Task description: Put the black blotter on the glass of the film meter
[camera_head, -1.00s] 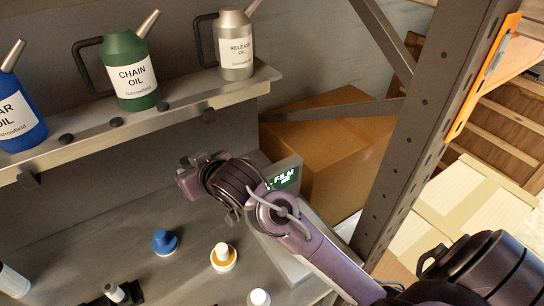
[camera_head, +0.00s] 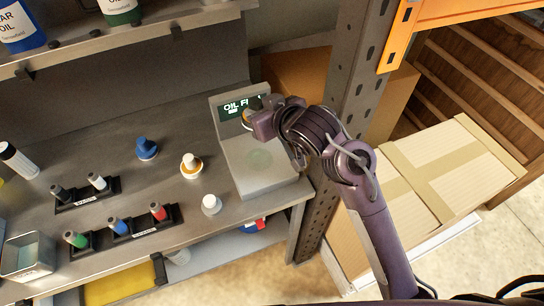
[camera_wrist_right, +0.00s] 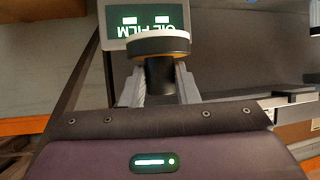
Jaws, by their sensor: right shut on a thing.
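My right gripper (camera_head: 259,122) is in front of the display of the film meter (camera_head: 228,150), in the upper part of the device. It is shut on the black blotter, which is mostly hidden in the head view. In the right wrist view the black blotter (camera_wrist_right: 159,68) sits between the two fingers, its dark knob gripped and its wide pale-rimmed pad facing away from the palm. The display (camera_wrist_right: 146,21) reads "OIL FILM". My left gripper is not in view.
A blue blotter (camera_head: 147,150), an orange-based blotter with a white knob (camera_head: 191,168) and a white one (camera_head: 211,205) stand left of the meter. Black racks (camera_head: 142,228) hold small bottles. A metal post (camera_head: 345,130) rises right of the meter.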

